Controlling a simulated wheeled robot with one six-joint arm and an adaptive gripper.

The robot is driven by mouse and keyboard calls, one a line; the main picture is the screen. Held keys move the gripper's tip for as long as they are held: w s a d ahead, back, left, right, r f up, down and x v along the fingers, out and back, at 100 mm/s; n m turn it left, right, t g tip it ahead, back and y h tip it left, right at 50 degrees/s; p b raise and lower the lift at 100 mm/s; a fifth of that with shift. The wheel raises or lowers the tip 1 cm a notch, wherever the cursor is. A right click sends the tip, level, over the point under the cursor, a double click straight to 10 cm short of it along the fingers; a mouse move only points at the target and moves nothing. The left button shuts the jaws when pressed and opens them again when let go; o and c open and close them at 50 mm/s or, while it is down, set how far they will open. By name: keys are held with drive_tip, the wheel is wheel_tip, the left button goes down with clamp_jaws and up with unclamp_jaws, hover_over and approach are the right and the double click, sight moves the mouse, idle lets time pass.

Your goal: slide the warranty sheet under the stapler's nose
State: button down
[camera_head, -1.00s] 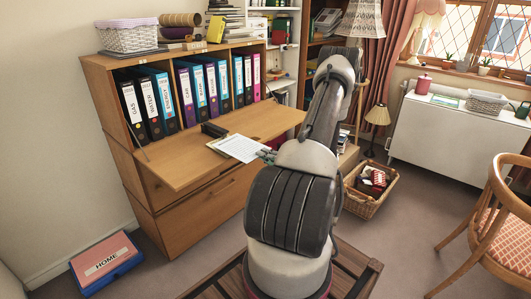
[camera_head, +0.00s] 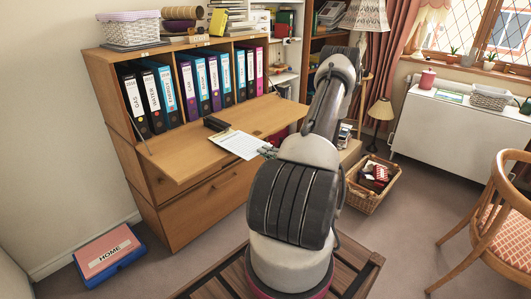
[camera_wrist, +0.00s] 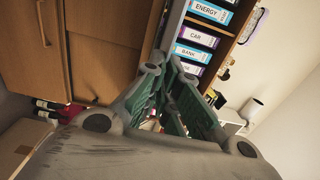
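The warranty sheet (camera_head: 240,144) is a white printed page lying on the fold-down desk flap, near its front edge. The stapler (camera_head: 216,124) is a small dark block on the flap, just behind the sheet's far left end. I cannot tell whether any of the sheet is under its nose. My gripper (camera_head: 268,152) is at the sheet's right end, largely hidden by my arm. In the wrist view my gripper (camera_wrist: 168,66) shows green-padded fingers that come close together at the tips. Whether they are closed on the sheet is unclear.
The bureau's flap (camera_head: 180,162) has bare wood left of the sheet and to its right. Upright ring binders (camera_head: 203,82) stand behind the flap. A wicker basket (camera_head: 362,199) is on the floor at right, and a blue box (camera_head: 108,254) at lower left.

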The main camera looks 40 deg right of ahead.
sight(255, 146)
drive_tip(key=shift+w+a, duration=0.15)
drive_tip(key=shift+w, duration=1.35)
drive_tip(key=shift+w+a, duration=0.1)
drive_tip(key=shift+w, duration=1.4)
idle(0.9)
drive_tip(key=shift+f, duration=0.15)
idle(0.5)
drive_tip(key=c, duration=1.7)
unclamp_jaws()
drive_tip(key=shift+c, duration=0.2)
drive_tip(key=shift+o, duration=0.2)
drive_tip(key=o, duration=0.5)
drive_tip(key=shift+s, duration=0.15)
drive_tip(key=shift+s+d, duration=0.2)
drive_tip(key=shift+s, duration=1.75)
drive_tip(key=shift+s+d, duration=0.15)
drive_tip(key=shift+s, duration=1.75)
